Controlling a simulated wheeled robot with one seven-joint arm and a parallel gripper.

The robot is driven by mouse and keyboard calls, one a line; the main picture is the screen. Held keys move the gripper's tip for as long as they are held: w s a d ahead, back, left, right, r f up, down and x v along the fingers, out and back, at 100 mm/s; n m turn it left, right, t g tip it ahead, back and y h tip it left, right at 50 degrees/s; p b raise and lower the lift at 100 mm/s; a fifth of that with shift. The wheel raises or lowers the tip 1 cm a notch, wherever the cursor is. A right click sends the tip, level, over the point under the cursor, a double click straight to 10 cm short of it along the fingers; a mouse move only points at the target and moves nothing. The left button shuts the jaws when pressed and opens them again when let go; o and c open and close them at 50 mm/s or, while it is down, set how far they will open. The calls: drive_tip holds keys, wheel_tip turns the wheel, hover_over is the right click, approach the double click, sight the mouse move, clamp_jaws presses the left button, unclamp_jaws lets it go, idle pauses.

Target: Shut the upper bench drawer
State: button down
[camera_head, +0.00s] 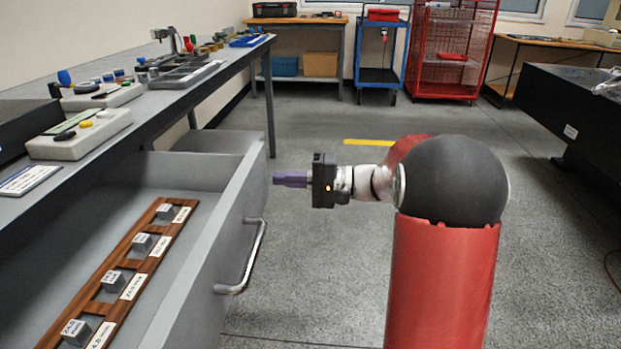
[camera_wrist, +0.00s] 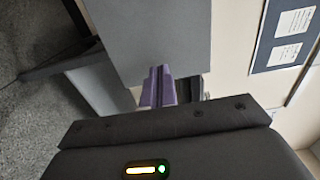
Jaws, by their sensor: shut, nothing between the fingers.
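The upper bench drawer (camera_head: 180,290) is pulled out from under the grey bench at the left of the head view. A silver bar handle (camera_head: 250,262) is on its front face. My gripper (camera_head: 276,179) is shut and empty. In the head view its purple fingers point left, and it appears above and beyond the handle, near the drawer's far end. I see no contact with the handle. In the wrist view the purple fingers (camera_wrist: 160,84) appear in front of a grey panel (camera_wrist: 160,35), which I cannot identify for certain.
A wooden holder (camera_head: 130,260) with several labelled grey blocks lies in the drawer. Control boxes (camera_head: 80,133) and trays stand on the bench top (camera_head: 190,98). A blue cart (camera_head: 380,75) and a red cage (camera_head: 450,60) are at the back. The floor right of the drawer is open.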

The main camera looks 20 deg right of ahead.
drive_tip(key=shift+x, duration=0.85)
drive_tip(key=shift+a, duration=0.1)
